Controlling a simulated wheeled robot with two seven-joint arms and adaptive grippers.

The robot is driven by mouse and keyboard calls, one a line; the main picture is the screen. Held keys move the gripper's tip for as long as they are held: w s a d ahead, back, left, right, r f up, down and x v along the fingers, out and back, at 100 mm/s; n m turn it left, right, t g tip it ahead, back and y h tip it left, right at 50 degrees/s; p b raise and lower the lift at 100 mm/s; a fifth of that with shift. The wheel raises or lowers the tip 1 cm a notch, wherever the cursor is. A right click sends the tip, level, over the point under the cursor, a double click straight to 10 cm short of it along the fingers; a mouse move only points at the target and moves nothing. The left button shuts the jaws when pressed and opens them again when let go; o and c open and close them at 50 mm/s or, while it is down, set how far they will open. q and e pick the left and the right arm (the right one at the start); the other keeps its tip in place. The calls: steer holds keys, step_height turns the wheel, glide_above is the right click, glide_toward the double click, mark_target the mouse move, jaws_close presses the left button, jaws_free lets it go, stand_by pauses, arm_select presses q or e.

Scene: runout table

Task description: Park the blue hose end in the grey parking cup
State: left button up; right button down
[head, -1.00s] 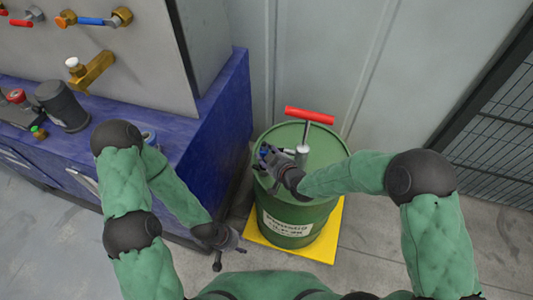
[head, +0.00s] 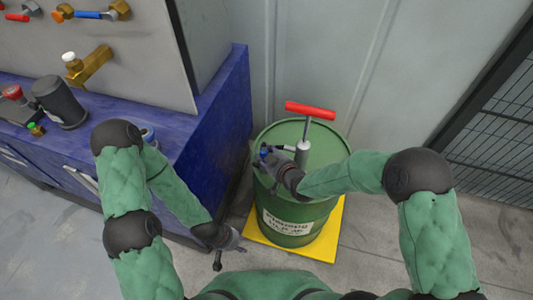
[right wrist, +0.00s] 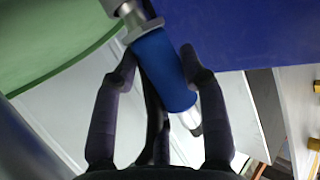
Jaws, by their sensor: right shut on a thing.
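The blue hose end (right wrist: 163,70) is a blue sleeve with metal at both ends. It lies between the fingers of my right gripper (right wrist: 158,68), which is shut on it. In the head view, the hose end (head: 264,153) and my right gripper (head: 268,161) are over the left part of the green drum's top. My left gripper (head: 228,258) is low, left of the drum, and looks open and empty. A dark grey cylinder (head: 60,102) stands on the blue bench at the left; I cannot tell for sure whether it is the parking cup.
The green drum (head: 290,222) has a pump with a red handle (head: 310,110) and stands on a yellow base (head: 323,245). The blue bench (head: 215,130) is to its left, with a brass tap (head: 90,66) above. Mesh fencing (head: 500,140) is at right.

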steer(key=shift+f, duration=0.7)
steer(key=c, duration=0.6)
jaws_free()
steer(key=shift+f, duration=0.1)
steer(key=v, duration=1.2)
steer(key=shift+d, duration=0.1)
